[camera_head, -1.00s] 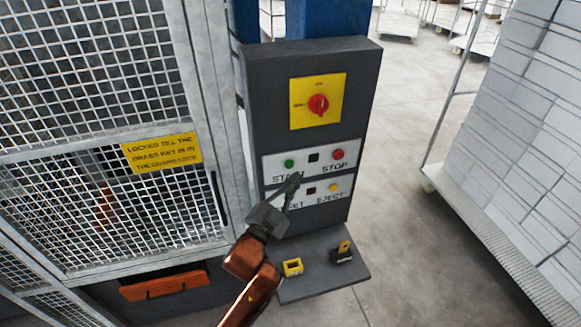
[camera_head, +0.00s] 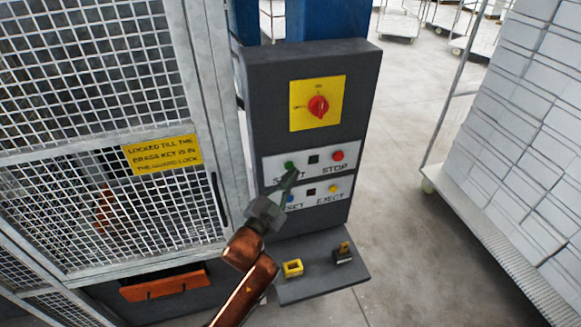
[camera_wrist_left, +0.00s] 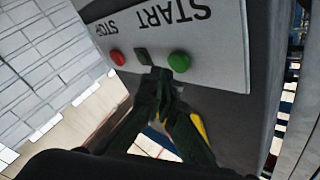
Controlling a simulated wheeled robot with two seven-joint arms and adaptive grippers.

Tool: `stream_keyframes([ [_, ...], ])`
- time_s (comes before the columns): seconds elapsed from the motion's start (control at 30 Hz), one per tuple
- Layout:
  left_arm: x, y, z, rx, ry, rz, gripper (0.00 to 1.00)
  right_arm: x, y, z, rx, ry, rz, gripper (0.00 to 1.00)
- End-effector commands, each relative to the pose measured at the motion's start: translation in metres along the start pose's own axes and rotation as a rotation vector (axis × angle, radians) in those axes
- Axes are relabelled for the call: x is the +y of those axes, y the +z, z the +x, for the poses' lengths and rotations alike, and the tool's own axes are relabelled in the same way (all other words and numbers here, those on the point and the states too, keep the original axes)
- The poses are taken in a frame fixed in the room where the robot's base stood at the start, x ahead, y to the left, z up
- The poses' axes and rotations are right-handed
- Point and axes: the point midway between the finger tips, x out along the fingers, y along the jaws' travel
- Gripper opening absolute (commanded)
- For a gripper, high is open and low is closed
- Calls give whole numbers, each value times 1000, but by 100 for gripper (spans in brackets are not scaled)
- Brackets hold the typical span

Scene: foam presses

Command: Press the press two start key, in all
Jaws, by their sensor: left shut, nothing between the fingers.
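The green START key (camera_head: 289,165) sits on the upper white label plate (camera_head: 312,160) of a dark control box. My left gripper (camera_head: 291,174) is shut and empty, with its tips just below the green key in the head view. In the left wrist view the plate appears upside down. There the green key (camera_wrist_left: 179,61) is beside the shut fingertips (camera_wrist_left: 157,76), which lie close to a dark square between the green and red buttons. I cannot tell whether the tips touch the panel. My right gripper is not in view.
The red STOP button (camera_head: 338,155) is right of START. Below are a blue button (camera_head: 290,199) and a yellow EJECT button (camera_head: 334,188). A red rotary switch (camera_head: 318,106) is above. A mesh guard (camera_head: 90,70) stands left, and a shelf (camera_head: 325,280) juts out below.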

Motion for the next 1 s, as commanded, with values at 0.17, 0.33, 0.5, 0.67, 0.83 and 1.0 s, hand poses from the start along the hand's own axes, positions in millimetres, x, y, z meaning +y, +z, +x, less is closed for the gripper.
stream_keyframes([
  [0.17,0,0,0,0,0,0,0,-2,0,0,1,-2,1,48],
  [0.33,0,0,0,0,0,0,0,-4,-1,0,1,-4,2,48],
  [0.5,0,0,0,0,0,0,0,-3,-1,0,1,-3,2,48],
  [0.67,0,0,0,0,0,0,0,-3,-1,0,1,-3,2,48],
  [0.83,-2,1,2,0,0,0,0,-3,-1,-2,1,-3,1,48],
  [1.0,-4,4,5,-1,0,1,0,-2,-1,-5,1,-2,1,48],
])
